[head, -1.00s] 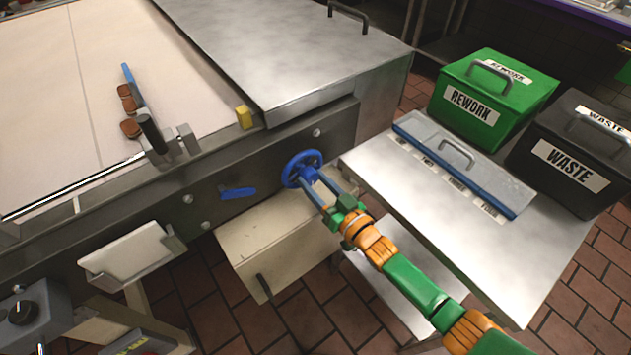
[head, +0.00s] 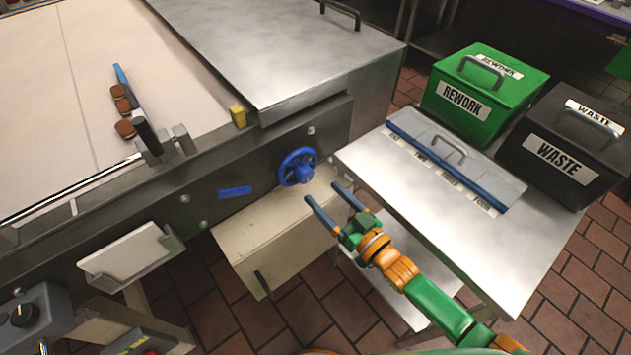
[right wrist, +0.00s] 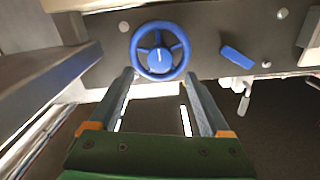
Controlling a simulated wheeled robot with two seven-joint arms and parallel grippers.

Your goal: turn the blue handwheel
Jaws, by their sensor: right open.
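The blue handwheel (head: 297,167) is mounted on the dark side panel of the machine, with spokes and a central hub. It also shows in the right wrist view (right wrist: 160,50), upper middle, with a white mark on its hub. My right gripper (head: 326,192) is open and empty, just in front of and below the wheel, apart from it. In the right wrist view the two fingers (right wrist: 158,82) point toward the wheel's lower rim, one to each side. My left gripper is not in view.
A blue lever (head: 234,192) sits left of the wheel on the panel. A beige box (head: 270,245) is below.

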